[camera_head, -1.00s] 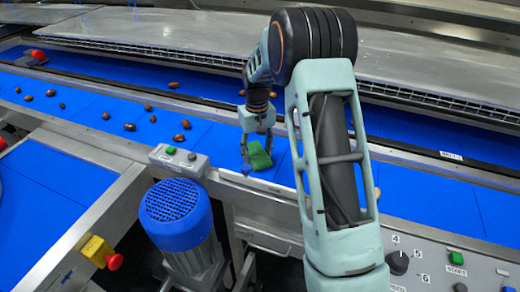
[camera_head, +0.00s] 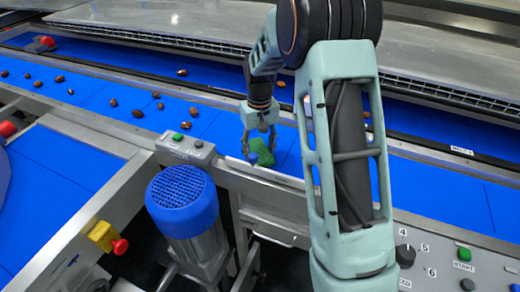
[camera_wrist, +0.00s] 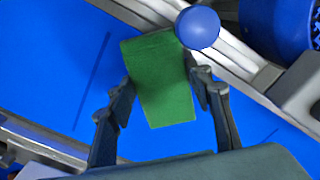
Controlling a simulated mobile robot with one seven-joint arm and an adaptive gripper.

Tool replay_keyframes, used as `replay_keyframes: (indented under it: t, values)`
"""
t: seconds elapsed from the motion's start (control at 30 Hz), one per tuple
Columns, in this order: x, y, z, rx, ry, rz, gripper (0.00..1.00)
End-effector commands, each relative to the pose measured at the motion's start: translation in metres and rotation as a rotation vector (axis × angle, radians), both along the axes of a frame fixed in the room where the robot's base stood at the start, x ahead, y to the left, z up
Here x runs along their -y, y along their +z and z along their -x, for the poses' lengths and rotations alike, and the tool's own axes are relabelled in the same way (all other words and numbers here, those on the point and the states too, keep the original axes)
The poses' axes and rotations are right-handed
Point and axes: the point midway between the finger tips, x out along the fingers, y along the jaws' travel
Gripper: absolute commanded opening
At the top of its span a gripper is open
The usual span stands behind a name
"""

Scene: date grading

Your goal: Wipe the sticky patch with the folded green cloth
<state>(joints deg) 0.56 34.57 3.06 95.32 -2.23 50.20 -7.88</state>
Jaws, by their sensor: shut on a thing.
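The folded green cloth (camera_head: 266,152) is in my gripper (camera_head: 260,140), over the near edge of the blue belt. In the wrist view the cloth (camera_wrist: 160,95) sits between the two fingers of my gripper (camera_wrist: 161,82), which are shut on it. Its far end reaches beside a round blue knob (camera_wrist: 198,27), which partly overlaps it in the picture. I cannot tell whether the cloth touches the belt. I cannot make out a sticky patch in either view; it may be hidden under the cloth or my arm.
Several brown dates lie on the blue belt (camera_head: 215,128) to the left. The knob also shows in the head view (camera_head: 252,158), close to the cloth. A blue-capped motor (camera_head: 182,200), a small button box (camera_head: 185,150) and a control panel (camera_head: 440,262) stand on the near side.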

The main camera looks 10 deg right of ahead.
Motion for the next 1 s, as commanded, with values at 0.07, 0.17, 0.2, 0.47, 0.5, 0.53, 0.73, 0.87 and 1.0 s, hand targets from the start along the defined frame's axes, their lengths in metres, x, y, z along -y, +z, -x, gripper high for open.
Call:
replay_keyframes:
  t: [0.07, 0.17, 0.2, 0.47, 0.5, 0.53, 0.73, 0.87, 1.0]
  values:
    - [0.0, 0.002, 0.0, 0.001, 0.0, 0.0, 0.28]
    - [0.0, 0.008, 0.0, 0.001, 0.0, 0.0, 0.28]
    - [0.0, 0.011, 0.0, 0.001, 0.0, 0.0, 0.28]
    - [0.0, 0.038, -0.001, 0.002, 0.0, 0.0, 0.28]
    - [0.0, 0.042, -0.001, 0.002, 0.0, 0.0, 0.25]
    - [0.0, 0.046, -0.001, 0.002, 0.0, 0.001, 0.24]
    - [0.0, 0.063, -0.001, 0.003, 0.0, 0.0, 0.09]
    - [0.0, 0.064, -0.002, 0.004, -0.001, 0.0, 0.09]
    - [0.0, 0.065, -0.002, 0.006, -0.001, 0.0, 0.08]
